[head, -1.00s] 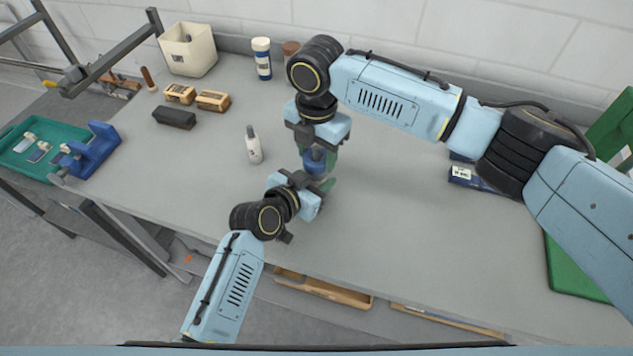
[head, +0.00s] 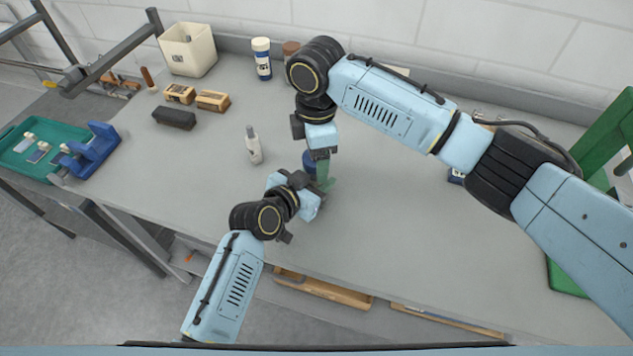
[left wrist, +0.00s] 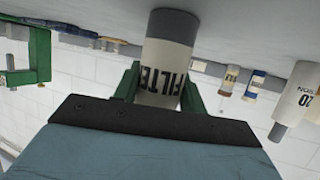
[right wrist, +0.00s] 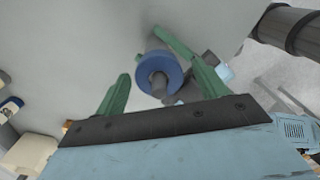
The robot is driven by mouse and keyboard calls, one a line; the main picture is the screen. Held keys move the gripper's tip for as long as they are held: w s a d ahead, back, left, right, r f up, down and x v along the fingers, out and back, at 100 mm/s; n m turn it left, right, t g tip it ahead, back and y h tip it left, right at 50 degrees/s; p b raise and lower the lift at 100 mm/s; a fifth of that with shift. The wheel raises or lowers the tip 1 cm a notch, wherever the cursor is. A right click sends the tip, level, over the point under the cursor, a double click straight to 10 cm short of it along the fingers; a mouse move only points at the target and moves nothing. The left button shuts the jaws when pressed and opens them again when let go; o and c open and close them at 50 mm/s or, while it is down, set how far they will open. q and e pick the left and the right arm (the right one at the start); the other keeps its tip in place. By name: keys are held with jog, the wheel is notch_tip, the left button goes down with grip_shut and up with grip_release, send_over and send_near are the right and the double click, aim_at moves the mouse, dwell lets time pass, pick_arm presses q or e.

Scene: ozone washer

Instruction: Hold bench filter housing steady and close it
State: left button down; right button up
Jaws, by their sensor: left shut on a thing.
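The filter housing (left wrist: 170,52), a pale cylinder with a grey end band and FILTER lettering, stands on the bench. My left gripper (left wrist: 162,82) has its green fingers on both sides of it and is shut on it. The housing's blue round top (right wrist: 158,70), with a grey stub in its middle, shows in the right wrist view and partly in the head view (head: 309,161). My right gripper (right wrist: 160,75) is open above it, a green finger on each side with gaps. The housing's body is mostly hidden by my grippers in the head view.
Brushes (head: 212,101), a black block (head: 174,117), a white bin (head: 188,50) and a blue-white jar (head: 262,58) are farther back left. A green frame (head: 602,140) stands at right. The bench's front right is clear.

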jog(key=shift+r, duration=0.1)
jog(key=shift+r, duration=2.2)
jog(key=shift+c, duration=0.2)
notch_tip(320, 180, up, 2)
jog(key=n, duration=0.3)
jog(key=shift+w+a+n, duration=0.15)
jog(key=shift+n, duration=0.25)
jog(key=n, duration=0.1)
jog(key=r+n, duration=0.1)
jog(key=n, duration=0.1)
jog(key=shift+r+n, duration=0.25)
jog(key=shift+n, duration=0.05)
jog(key=shift+f, duration=4.05)
